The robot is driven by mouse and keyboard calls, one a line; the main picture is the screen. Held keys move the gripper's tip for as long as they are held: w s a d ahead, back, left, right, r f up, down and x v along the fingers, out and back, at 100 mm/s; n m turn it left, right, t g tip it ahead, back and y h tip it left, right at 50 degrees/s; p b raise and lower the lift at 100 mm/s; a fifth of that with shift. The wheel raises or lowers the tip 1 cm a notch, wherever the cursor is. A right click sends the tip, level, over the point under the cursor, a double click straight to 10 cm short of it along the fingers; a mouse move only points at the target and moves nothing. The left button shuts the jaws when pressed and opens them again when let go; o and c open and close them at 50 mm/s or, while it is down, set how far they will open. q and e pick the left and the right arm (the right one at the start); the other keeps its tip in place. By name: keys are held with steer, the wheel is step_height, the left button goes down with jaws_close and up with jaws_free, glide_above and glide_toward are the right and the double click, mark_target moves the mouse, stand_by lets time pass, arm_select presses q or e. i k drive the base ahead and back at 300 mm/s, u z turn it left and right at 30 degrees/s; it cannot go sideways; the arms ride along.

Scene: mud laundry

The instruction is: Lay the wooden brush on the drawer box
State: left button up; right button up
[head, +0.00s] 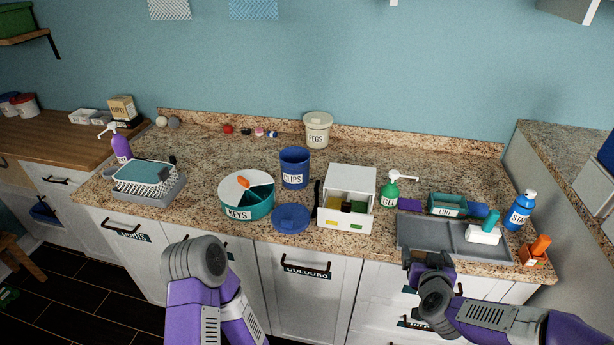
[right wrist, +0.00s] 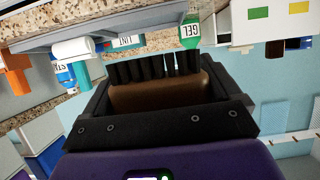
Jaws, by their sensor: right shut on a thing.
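The wooden brush (right wrist: 160,97) shows in the right wrist view as a brown block with dark bristles. My right gripper (right wrist: 158,108) is shut on it. In the head view, my right gripper (head: 428,262) is in front of the counter edge, below the grey tray and right of the drawer box; the brush is hard to make out there.
The grey tray (head: 420,236) holds a white block with a teal top. A green GEL bottle (head: 391,191) stands right of the drawer box. A blue lid (head: 291,218), a CLIPS tub (head: 294,168) and a KEYS dish (head: 245,207) lie left of it.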

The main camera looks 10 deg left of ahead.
mark_target(350, 177)
steer(key=u, duration=2.15)
steer(key=k, duration=1)
steer(key=z, duration=1.55)
steer(key=i, duration=1.5)
